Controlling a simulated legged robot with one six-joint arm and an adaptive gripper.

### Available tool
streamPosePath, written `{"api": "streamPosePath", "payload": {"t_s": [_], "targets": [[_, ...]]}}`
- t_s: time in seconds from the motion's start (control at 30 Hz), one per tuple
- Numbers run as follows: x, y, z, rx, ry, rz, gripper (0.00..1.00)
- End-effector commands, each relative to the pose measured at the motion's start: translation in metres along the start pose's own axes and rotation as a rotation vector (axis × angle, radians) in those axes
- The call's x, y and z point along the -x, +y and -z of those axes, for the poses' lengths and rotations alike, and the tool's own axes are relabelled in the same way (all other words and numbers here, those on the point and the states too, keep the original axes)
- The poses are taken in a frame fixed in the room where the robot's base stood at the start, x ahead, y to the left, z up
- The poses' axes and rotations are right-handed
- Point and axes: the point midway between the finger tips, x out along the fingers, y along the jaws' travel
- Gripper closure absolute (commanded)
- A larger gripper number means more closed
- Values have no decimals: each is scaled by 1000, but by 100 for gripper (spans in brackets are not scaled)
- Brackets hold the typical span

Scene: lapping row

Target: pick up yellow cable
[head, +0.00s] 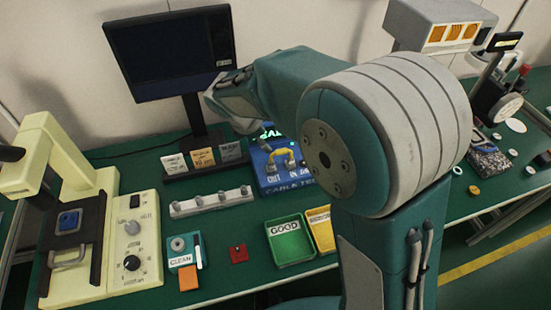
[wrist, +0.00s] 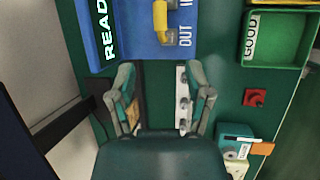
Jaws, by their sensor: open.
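The yellow cable (head: 283,152) is a short arched piece on the blue cable tester (head: 270,183), behind the green bin. In the wrist view the cable (wrist: 160,16) shows at the top edge, partly cut off, with a grey end by the OUT label of the tester (wrist: 130,35). My gripper (wrist: 158,70) is open, with nothing between its fingers. Its fingertips point toward the tester and are apart from the cable. In the head view my forearm reaches to the left above the bench, and the fingers are hard to make out.
A dark monitor (head: 170,50) stands behind. A card stand (head: 205,166) and a grey rack (head: 211,202) are left of the tester. The green GOOD bin (head: 290,241) and a yellow bin (head: 321,230) are in front. A cream machine (head: 130,235) is at left.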

Motion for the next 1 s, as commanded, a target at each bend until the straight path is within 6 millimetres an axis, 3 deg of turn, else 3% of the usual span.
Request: {"api": "streamPosePath", "payload": {"t_s": [0.2,0.37,0.7,0.97,1.0], "targets": [[-37,-1,0,-4,-2,6,35],[-49,0,3,-5,-4,5,35],[-94,1,2,-7,-2,4,35],[-98,2,2,-6,-2,2,35],[-98,2,3,-6,-3,2,39]]}}
